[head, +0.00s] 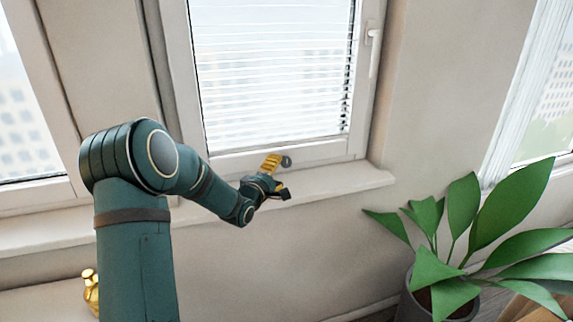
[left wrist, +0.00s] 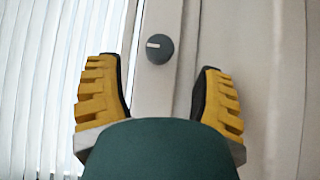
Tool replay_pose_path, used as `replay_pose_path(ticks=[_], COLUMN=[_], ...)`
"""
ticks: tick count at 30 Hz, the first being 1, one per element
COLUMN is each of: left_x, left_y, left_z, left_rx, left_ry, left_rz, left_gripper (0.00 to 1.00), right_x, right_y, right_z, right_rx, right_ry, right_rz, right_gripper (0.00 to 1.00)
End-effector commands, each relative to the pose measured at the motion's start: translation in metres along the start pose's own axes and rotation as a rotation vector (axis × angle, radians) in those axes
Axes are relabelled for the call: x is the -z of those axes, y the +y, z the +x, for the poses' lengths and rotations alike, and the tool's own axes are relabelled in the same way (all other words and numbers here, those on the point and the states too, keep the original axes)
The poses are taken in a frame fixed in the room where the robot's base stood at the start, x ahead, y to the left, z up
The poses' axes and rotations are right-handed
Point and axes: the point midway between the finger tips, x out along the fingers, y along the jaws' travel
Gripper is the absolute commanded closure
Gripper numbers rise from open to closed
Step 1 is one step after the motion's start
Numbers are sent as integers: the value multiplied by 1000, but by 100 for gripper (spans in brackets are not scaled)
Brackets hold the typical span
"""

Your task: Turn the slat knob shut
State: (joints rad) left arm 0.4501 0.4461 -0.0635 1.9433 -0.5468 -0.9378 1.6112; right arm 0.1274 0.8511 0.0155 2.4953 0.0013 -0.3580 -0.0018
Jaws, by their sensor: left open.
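The slat knob (head: 286,161) is a small dark grey disc on the lower window frame, just beyond my left gripper. In the left wrist view the knob (left wrist: 159,48) has a pale mark pointing toward the left. My left gripper (head: 278,176) has yellow ribbed fingers and is open. In the left wrist view its fingers (left wrist: 160,85) stand to either side below the knob, apart from it. The slatted blind (head: 270,75) hangs in the window, with bright gaps between thin slats. My right gripper is not in view.
The window sill (head: 340,180) runs under the frame, close below my left gripper. A window handle (head: 373,45) is on the right side of the frame. A leafy potted plant (head: 432,275) stands at lower right. A gold object (head: 91,290) sits at lower left.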

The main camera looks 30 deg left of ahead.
Motion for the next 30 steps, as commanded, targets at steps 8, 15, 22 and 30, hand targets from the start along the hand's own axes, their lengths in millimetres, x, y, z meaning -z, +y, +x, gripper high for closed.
replay_pose_path(ticks=[8,15,22,30], left_x=[0,0,0,0], left_y=[-1,0,0,0], left_z=[47,63,65,64], left_rx=[0,1,1,1], left_ry=[-1,0,0,0], left_rz=[1,2,1,1], left_gripper=[32,32,32,99], right_x=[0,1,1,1], right_y=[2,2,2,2], right_z=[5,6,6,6], right_rx=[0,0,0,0], right_ry=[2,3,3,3], right_rz=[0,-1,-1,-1], right_gripper=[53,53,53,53])
